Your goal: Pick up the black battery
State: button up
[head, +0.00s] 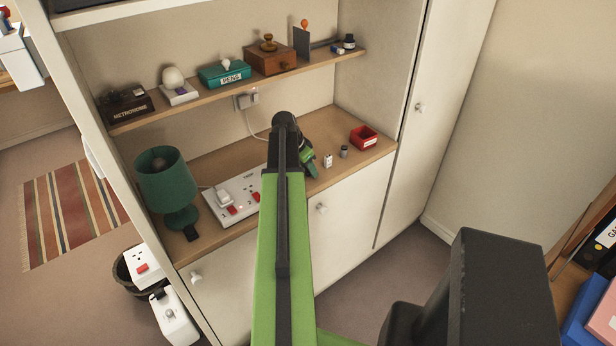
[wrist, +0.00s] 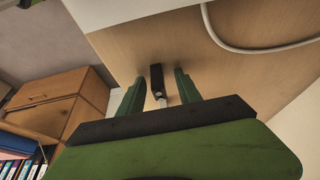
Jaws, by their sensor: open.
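A small black object (wrist: 156,78), which looks like the black battery, is on the wooden shelf top in the wrist view. My gripper (wrist: 158,92) is open, with a green finger on each side of it. A gap shows on both sides, so the fingers are not seen touching it. A small pale piece (wrist: 162,103) shows just below it; I cannot tell what it is.
A small white block (head: 328,161), a dark cylinder (head: 344,152) and a red box (head: 364,138) stand right of my gripper. A white power strip (head: 240,192) and green lamp (head: 167,181) are left. An upper shelf (head: 213,92) with several things overhangs behind.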

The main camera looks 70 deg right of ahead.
jog(key=shift+r, duration=0.1)
jog(key=shift+c, duration=0.3)
grip_shut()
jog(key=shift+r, duration=0.1)
